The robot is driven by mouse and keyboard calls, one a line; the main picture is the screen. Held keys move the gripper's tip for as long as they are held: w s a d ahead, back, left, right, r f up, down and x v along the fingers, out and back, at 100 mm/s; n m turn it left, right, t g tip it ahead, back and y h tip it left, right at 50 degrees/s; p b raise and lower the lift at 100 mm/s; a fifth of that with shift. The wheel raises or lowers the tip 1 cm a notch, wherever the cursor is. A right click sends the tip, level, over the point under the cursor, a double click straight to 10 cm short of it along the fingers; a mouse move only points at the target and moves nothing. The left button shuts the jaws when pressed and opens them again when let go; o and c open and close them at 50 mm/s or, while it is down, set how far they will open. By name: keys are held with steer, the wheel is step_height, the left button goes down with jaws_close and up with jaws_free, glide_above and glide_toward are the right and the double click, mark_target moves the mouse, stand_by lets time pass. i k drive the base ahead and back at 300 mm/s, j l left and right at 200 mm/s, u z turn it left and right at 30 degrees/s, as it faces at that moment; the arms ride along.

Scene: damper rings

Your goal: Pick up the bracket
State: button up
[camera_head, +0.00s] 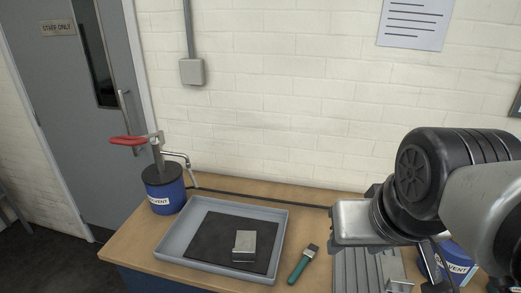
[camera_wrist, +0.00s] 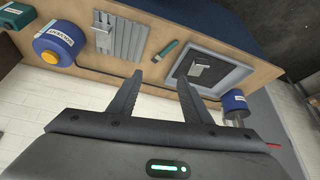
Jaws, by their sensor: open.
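The bracket (camera_head: 245,244) is a small grey metal piece with a flat upper face. It lies on a black mat (camera_head: 207,235) inside a shallow grey tray (camera_head: 174,264) on the wooden bench. In the wrist view the bracket (camera_wrist: 199,69) shows small, beyond the fingers and to their right. My gripper (camera_wrist: 164,82) is open, with nothing between its two dark fingers. It is well apart from the bracket. In the head view my arm is at the right, and the fingers are not clear there.
A green-handled brush (camera_head: 303,264) lies just right of the tray. A grooved metal plate (camera_head: 362,272) is further right, partly behind my arm, near a blue solvent can (camera_head: 457,262). A blue pump can (camera_head: 163,190) with a red handle stands at the tray's back left. A wall rises behind the bench.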

mark_target(244, 251)
steer(key=j+z, duration=0.4)
steer(key=j, duration=0.35)
steer(key=j+z, duration=0.35)
steer(key=j, duration=0.45)
